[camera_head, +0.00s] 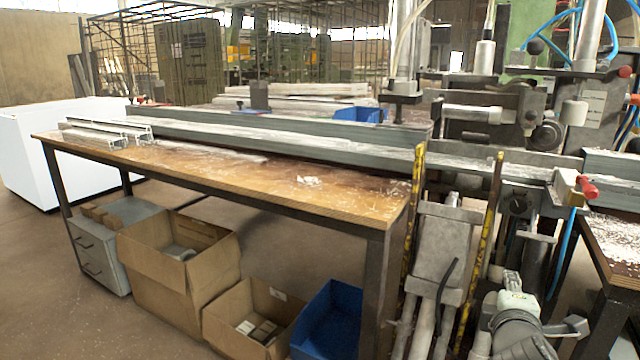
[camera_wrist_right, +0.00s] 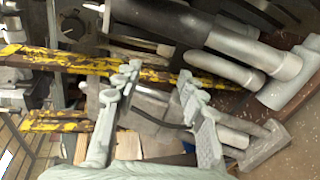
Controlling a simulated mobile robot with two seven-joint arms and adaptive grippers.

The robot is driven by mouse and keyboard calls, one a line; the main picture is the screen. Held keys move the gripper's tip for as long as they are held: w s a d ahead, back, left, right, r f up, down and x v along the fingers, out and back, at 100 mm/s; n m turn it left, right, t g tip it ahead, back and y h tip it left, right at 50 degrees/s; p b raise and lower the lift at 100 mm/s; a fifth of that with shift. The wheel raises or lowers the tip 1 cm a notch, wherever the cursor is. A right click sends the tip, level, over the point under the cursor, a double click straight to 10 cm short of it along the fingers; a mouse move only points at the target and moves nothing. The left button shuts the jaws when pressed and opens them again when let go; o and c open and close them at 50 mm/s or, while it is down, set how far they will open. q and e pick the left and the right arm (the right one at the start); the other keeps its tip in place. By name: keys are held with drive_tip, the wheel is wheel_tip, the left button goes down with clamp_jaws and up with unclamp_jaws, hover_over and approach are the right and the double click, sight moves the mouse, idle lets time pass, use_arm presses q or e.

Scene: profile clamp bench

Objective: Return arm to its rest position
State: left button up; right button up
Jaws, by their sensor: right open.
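My right arm (camera_head: 513,300) reaches in at the bottom right of the head view, low in front of the clamp machine (camera_head: 500,120). My right gripper (camera_head: 532,342) is at its end, below the bench top. In the right wrist view the two fingers of my right gripper (camera_wrist_right: 158,80) stand apart with nothing held between them. Grey machine parts and a yellow-black striped bar (camera_wrist_right: 90,65) lie behind the fingers. My left gripper is out of view.
A wooden workbench (camera_head: 350,198) with white profiles (camera_head: 95,135) stands left. Below are cardboard boxes (camera_head: 205,268) and a blue bin (camera_head: 330,322). Yellow-black striped posts (camera_head: 490,235) and a red-handled clamp (camera_head: 572,187) are close to my right arm. Open floor lies left.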

drive_tip(key=s+a+f+m+g+y+p, duration=0.1)
drive_tip(key=s+a+f+m+g+y, duration=0.15)
drive_tip(key=s+f, duration=0.45)
drive_tip(key=s+a+f+m+g+y+p, duration=0.1)
drive_tip(key=s+f+m+g, duration=0.2)
drive_tip(key=f, duration=0.8)
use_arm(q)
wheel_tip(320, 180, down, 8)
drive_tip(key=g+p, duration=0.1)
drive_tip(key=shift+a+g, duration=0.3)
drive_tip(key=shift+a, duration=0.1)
use_arm(e)
drive_tip(key=s+a+f+m+g+y, duration=0.1)
drive_tip(key=s+a+f+m+g, duration=0.1)
drive_tip(key=s+f, duration=0.4)
drive_tip(key=s+a+f+m+g+y, duration=0.1)
drive_tip(key=s+a+f+m+g, duration=0.1)
drive_tip(key=s+f, duration=0.3)
drive_tip(key=s+a+m, duration=0.1)
drive_tip(key=s, duration=0.3)
drive_tip(key=shift+s+a+f+m, duration=0.35)
drive_tip(key=shift+f, duration=0.05)
